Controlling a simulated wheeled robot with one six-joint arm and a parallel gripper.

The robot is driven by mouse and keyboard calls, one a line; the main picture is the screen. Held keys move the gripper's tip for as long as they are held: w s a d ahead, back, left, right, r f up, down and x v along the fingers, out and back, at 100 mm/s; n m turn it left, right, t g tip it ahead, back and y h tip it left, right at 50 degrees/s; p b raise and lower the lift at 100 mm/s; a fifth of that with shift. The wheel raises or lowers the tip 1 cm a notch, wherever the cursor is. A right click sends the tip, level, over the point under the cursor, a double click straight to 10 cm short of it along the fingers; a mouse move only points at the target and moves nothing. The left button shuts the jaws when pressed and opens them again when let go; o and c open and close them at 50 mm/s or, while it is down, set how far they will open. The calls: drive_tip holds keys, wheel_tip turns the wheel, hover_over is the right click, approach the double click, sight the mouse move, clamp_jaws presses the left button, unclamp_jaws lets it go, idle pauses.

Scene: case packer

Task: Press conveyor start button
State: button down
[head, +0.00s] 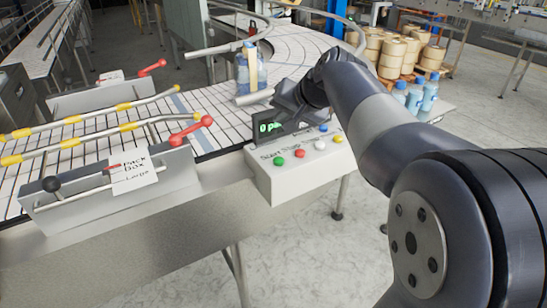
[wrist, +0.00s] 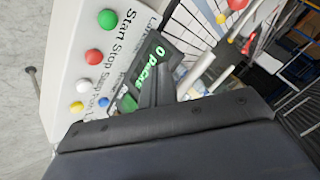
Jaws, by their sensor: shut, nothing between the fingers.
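The white control box (head: 305,180) stands at the conveyor's edge with a row of round buttons on its sloped top. The green start button (head: 278,161) is at the left end, next to the red stop button (head: 299,153). In the wrist view the green button (wrist: 107,19) is at the upper left, with the red one (wrist: 93,56) below it. My gripper (head: 292,98) is shut and empty, above and behind the box near the display, apart from the green button. In the wrist view its dark fingers (wrist: 157,88) overlap the display's edge.
A white button (head: 320,145), a yellow one (head: 338,138) and a blue one (head: 323,128) sit further right. A display (head: 270,127) with green digits stands behind the buttons. Bottles (head: 242,75) stand on the conveyor. Red-handled guide rails (head: 190,131) lie left. Space in front is clear.

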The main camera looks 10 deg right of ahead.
sight(281, 161)
drive_tip(key=shift+a, duration=0.1)
idle(0.3)
wheel_tip(281, 161, down, 9)
drive_tip(key=b, duration=0.7)
drive_tip(key=shift+r, duration=0.1)
idle(1.7)
drive_tip(key=shift+f+b, duration=0.4)
drive_tip(key=shift+b, duration=0.1)
